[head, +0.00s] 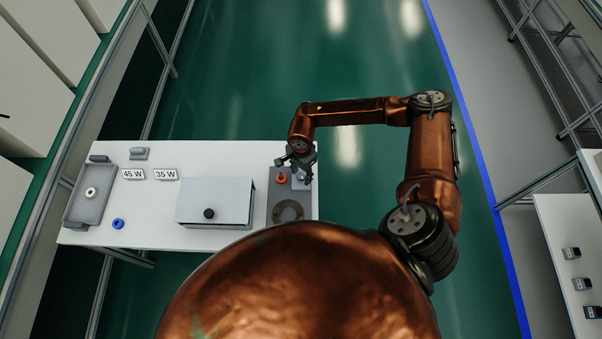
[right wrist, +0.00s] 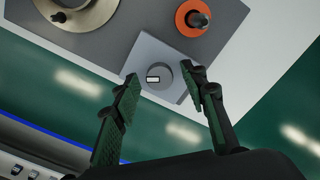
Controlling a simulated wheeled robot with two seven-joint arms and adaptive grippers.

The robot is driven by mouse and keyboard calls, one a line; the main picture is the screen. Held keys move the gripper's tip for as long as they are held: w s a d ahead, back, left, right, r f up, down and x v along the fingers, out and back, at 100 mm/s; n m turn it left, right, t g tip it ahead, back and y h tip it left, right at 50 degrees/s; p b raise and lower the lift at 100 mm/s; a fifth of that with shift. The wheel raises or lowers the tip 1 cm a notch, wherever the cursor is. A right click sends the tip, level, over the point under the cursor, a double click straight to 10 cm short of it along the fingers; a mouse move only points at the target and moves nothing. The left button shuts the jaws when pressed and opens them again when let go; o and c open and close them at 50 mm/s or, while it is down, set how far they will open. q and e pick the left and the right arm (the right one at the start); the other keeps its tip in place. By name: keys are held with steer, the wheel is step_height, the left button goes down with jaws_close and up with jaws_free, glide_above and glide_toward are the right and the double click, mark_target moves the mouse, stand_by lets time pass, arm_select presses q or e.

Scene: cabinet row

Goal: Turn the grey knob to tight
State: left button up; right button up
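The grey knob (right wrist: 162,69) is round, with a white mark on its face, and sits on a light grey square block (right wrist: 148,50) in the right wrist view. My right gripper (right wrist: 160,88) is open, its two dark green fingers spread either side of the knob's near side. I see no finger touching the knob. In the head view my right gripper (head: 302,166) hangs over the table's right end and mostly hides the knob. My left gripper is not in view.
Beside the knob are an orange ring (head: 281,178) on a peg and a round grey disc (head: 288,211) on a plate. The white table (head: 152,229) also holds a light grey box (head: 216,195), a tray (head: 77,208), a blue ring (head: 118,224) and labels "45 W" and "35 W".

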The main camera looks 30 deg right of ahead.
steer(key=shift+c, duration=0.3)
jaws_close()
stand_by(0.3)
steer(key=m, duration=0.5)
steer(key=shift+m, duration=0.4)
steer(key=m, duration=0.5)
steer(key=shift+r, duration=0.1)
steer(key=m+p, duration=0.1)
steer(key=m, duration=0.5)
steer(key=shift+w+m, duration=0.1)
steer(key=shift+m, duration=0.2)
steer(key=m+p, duration=0.1)
steer(key=m, duration=0.5)
steer(key=shift+p, duration=0.3)
